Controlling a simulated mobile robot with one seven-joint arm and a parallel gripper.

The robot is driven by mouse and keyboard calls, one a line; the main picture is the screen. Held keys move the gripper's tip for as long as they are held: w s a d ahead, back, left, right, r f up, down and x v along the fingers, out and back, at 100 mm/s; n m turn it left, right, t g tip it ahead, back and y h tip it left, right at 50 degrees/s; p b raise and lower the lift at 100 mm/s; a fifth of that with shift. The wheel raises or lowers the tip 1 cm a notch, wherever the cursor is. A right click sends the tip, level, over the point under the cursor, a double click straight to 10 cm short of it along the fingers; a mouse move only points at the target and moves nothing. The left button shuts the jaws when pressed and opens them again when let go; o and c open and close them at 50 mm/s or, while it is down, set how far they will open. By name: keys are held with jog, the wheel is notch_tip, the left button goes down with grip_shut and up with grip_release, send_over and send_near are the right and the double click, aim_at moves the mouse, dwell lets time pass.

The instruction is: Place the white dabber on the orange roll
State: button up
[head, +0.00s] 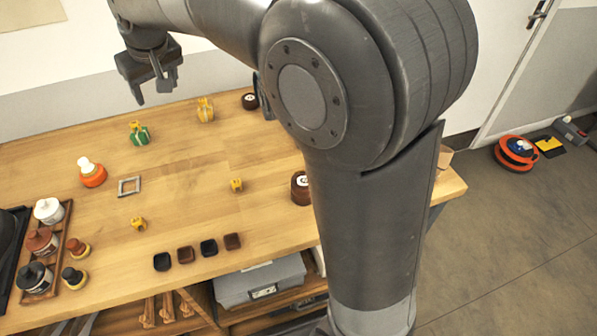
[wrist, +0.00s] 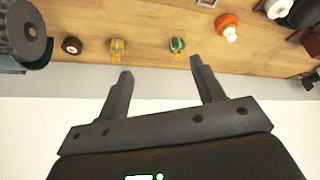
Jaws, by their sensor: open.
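The orange roll (head: 93,178) lies on the left part of the wooden table. The white dabber (head: 84,163) rests on top of it, its pale round head showing above the orange. In the wrist view, the orange roll (wrist: 226,19) and the white dabber (wrist: 231,35) show at the upper right, touching. My gripper (head: 153,90) is open and empty, raised near the wall behind the table's back edge and clear of both. Its two fingers (wrist: 160,68) show apart in the wrist view with nothing between them.
A wooden tray (head: 62,225) with several jars and dabbers stands at the left. A green wrapped block (head: 140,135), a yellow one (head: 205,110), a grey square frame (head: 129,186) and several small dark dishes (head: 208,247) are spread around. The table's middle is mostly clear.

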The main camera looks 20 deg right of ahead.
jog(key=s+d+r+m+h, duration=0.1)
jog(key=s+d+m, duration=0.2)
jog(key=s+d, duration=1.15)
jog(key=s+d+f+m, duration=0.1)
jog(key=s+d+f, duration=0.2)
jog(key=s, duration=0.4)
jog(key=s+d+f+m+t+h, duration=0.1)
jog(key=s+d+f, duration=0.2)
jog(key=s+d, duration=0.2)
jog(key=shift+s+d+f+m, duration=0.25)
jog(key=shift+s+d+m, duration=0.1)
jog(key=shift+s, duration=0.75)
